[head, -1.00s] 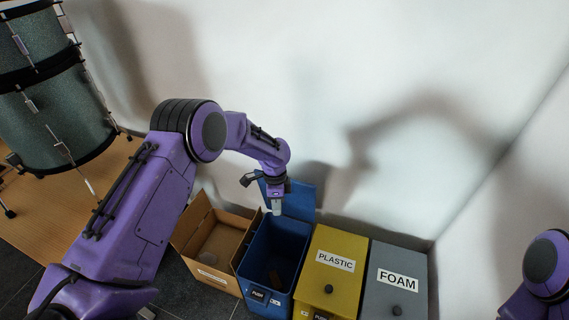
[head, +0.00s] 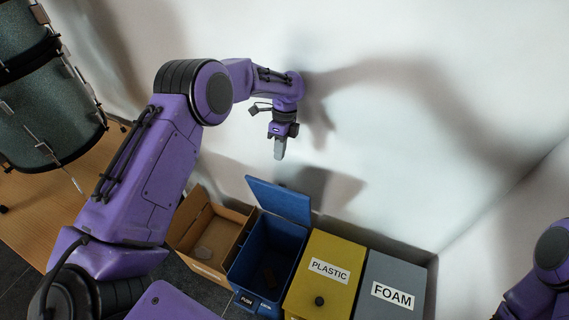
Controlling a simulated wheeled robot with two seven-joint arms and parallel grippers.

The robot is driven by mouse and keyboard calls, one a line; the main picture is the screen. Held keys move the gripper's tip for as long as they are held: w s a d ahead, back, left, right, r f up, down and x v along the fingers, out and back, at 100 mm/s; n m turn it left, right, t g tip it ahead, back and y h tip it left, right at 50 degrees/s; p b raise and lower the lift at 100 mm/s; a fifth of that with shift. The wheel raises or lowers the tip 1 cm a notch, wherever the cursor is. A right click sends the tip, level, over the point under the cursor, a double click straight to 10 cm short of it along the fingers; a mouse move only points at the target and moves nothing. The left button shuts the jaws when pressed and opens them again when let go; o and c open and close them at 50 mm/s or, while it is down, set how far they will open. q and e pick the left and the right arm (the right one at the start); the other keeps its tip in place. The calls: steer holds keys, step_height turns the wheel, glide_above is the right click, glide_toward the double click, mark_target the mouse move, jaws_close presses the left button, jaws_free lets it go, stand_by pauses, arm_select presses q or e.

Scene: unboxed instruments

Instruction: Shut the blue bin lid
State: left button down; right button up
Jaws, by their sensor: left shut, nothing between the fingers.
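The blue bin (head: 288,243) stands between an open cardboard box and the yellow bin in the head view. Its blue lid (head: 279,200) is open and leans up at the back, toward the wall. A dark item lies inside the bin. My left gripper (head: 279,153) is shut and empty, pointing down in the air above the raised lid, apart from it in the picture. My right arm shows at the right edge, but its gripper is out of view.
An open cardboard box (head: 187,236) stands left of the blue bin. The yellow PLASTIC bin (head: 338,251) and grey FOAM bin (head: 393,272) stand to the right, lids shut. A wall rises close behind the bins. A green drum (head: 45,125) stands at the left.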

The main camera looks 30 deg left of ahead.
arm_select(q)
steer(key=p+x, duration=0.1)
steer(key=x, duration=0.4)
steer(key=p+x, duration=0.1)
steer(key=x, duration=0.2)
steer(key=shift+s+d+f+p, duration=0.15)
steer(key=shift+s+d+p, duration=0.05)
steer(key=shift+d+p, duration=0.1)
steer(key=shift+s+a+f, duration=0.1)
steer(key=shift+s+f, duration=0.15)
steer(key=shift+f, duration=0.3)
